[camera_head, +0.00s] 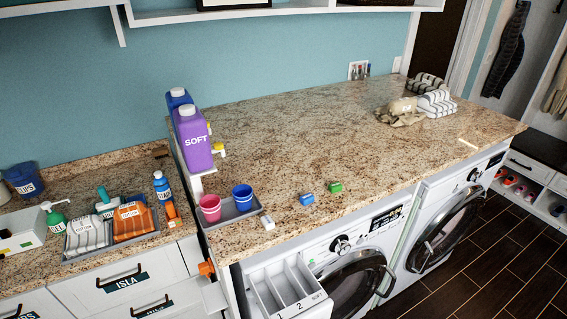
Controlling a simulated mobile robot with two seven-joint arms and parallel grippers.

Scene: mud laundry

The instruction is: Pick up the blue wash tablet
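The blue wash tablet (306,199) lies on the speckled granite counter (300,130), near its front edge above the washers. It is a small block with a pale part. A similar green tablet (335,187) lies a little to its right and farther back. A white tablet (268,222) lies to its left, near the front edge. Neither of my grippers shows in the head view, so nothing is seen touching the blue tablet.
A grey tray (229,216) with pink (210,207) and blue (242,197) cups stands left of the tablets. A purple SOFT jug (195,140) stands behind it. An open detergent drawer (290,292) juts out below. The counter behind the tablets is clear.

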